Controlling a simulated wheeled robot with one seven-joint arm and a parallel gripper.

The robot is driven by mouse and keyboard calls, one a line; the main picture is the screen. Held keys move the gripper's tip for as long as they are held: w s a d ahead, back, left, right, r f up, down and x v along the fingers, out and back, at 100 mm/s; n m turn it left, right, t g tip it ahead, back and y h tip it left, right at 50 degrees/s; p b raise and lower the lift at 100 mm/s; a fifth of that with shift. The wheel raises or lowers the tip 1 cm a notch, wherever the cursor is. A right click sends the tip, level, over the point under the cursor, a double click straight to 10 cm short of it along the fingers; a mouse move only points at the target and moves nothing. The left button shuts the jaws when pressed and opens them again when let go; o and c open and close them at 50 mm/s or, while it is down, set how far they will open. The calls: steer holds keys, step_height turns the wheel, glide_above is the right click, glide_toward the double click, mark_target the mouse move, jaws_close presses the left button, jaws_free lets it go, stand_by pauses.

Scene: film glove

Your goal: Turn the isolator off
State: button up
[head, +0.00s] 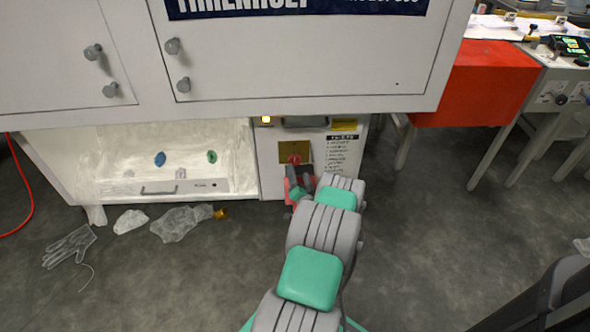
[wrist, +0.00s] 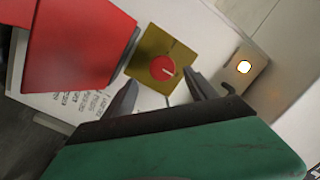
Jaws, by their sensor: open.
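The isolator is a round red knob (wrist: 163,68) on a square yellow plate (wrist: 152,50). In the head view the knob (head: 294,159) sits on the front of a low white panel, below the large cabinet. A pale mark on the knob points to the right in the wrist view. My gripper (wrist: 160,92) is open, with its two dark fingers apart and pointing toward the plate, one on each side below the knob. In the head view my gripper (head: 297,185) is just below the plate and partly hidden by my arm.
A lit lamp (head: 266,120) is on the panel's upper left; it shows in the wrist view (wrist: 243,67). A printed label (head: 341,153) is right of the plate. An open white bay (head: 130,140) lies left. A glove (head: 70,245) and clear plastic (head: 181,222) lie on the floor.

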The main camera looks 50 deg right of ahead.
mark_target(295, 162)
steer(key=b+x, duration=0.1)
steer(key=x, duration=0.6)
steer(key=shift+w+d+r, duration=0.1)
steer(key=shift+w+r, duration=0.05)
steer(key=shift+w, duration=0.05)
steer(key=shift+c, duration=0.5)
steer(key=c, duration=1.3)
